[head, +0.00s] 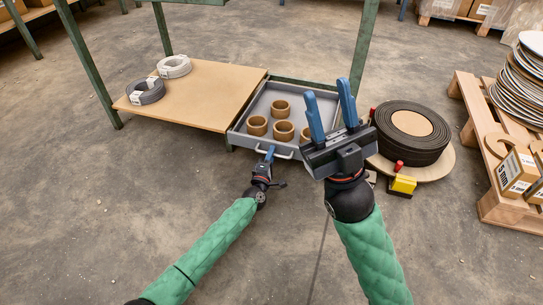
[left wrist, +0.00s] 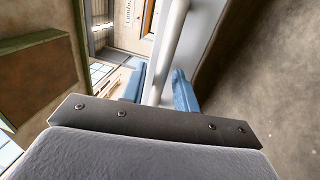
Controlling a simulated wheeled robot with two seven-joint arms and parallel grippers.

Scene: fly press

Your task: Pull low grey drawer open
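The low grey drawer (head: 239,136) sits beside the wooden shelf board, its open top showing several brown rings inside. Its handle (head: 282,154) is a pale bar on the front face. My left gripper (head: 269,153) is at the left part of this handle. My right gripper (head: 329,108) is open and empty, raised in front of the drawer's right side.
The wooden shelf board (head: 205,95) holds two cable coils (head: 147,90). Right of the drawer lies a large dark roll (head: 411,133) on a round board, with a yellow block (head: 403,184) before it. A pallet (head: 488,150) stands further right. The floor in front is clear.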

